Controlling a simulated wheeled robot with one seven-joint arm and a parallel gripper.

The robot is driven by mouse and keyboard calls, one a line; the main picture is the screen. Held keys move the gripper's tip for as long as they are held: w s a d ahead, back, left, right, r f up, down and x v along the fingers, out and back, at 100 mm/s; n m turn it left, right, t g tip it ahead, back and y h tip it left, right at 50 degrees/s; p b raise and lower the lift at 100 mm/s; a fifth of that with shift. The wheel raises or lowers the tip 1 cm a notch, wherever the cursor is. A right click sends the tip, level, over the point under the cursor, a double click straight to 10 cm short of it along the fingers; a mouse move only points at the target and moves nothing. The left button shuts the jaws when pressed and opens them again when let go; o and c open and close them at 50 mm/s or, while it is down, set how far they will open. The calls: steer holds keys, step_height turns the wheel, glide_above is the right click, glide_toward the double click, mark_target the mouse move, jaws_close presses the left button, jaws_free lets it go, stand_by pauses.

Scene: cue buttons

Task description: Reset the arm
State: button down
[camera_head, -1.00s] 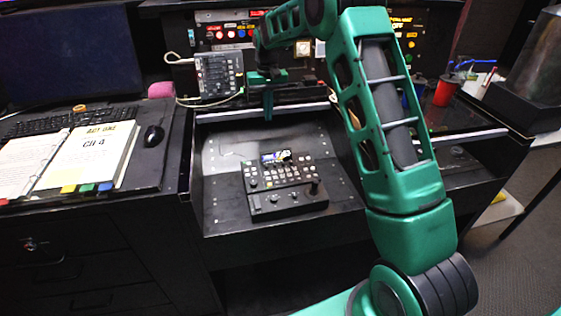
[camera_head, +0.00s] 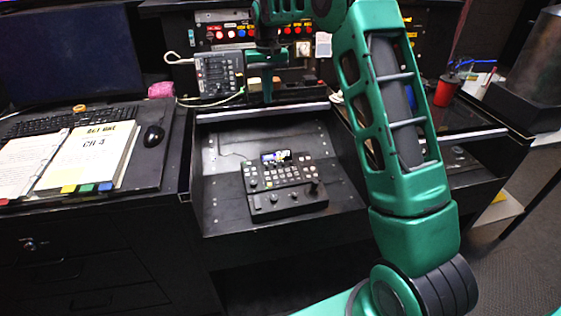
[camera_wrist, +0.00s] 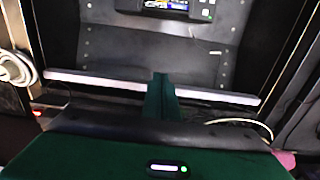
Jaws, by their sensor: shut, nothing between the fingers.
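My gripper (camera_head: 267,92) is at the back of the desk in the head view, pointing down above the rear edge of the lowered centre section. Its green fingers (camera_wrist: 161,98) show in the wrist view, closed together with nothing between them. The control panel (camera_head: 284,186), with a small lit screen, several buttons and a joystick, sits on the lowered black surface in front of the gripper. Its edge also shows at the top of the wrist view (camera_wrist: 180,8). The gripper is apart from this panel.
A row of lit cue buttons (camera_head: 230,34) lines the back panel. A grey keypad unit (camera_head: 219,75) stands just left of the gripper. A red cup (camera_head: 446,91) stands at right. An open binder (camera_head: 85,155), keyboard (camera_head: 65,121) and mouse (camera_head: 153,136) lie at left.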

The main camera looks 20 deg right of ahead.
stand_by(0.3)
steer(key=s+d+r+m, duration=0.15)
steer(key=s+d, duration=0.25)
steer(key=s, duration=0.5)
steer(key=s+d+r, duration=0.3)
steer(key=s+d, duration=0.1)
steer(key=s, duration=0.5)
steer(key=s+d+r+m, duration=0.1)
steer(key=s+d+r, duration=0.25)
steer(key=s, duration=0.65)
steer(key=s+f+m, duration=0.1)
steer(key=s+f, duration=0.3)
steer(key=s, duration=0.8)
steer(key=s+f+m, duration=0.1)
steer(key=s+f, duration=0.3)
steer(key=s, duration=0.9)
steer(key=shift+s+d, duration=0.2)
steer(key=shift+d, duration=0.05)
steer(key=shift+w+f, duration=0.2)
steer(key=shift+w, duration=0.45)
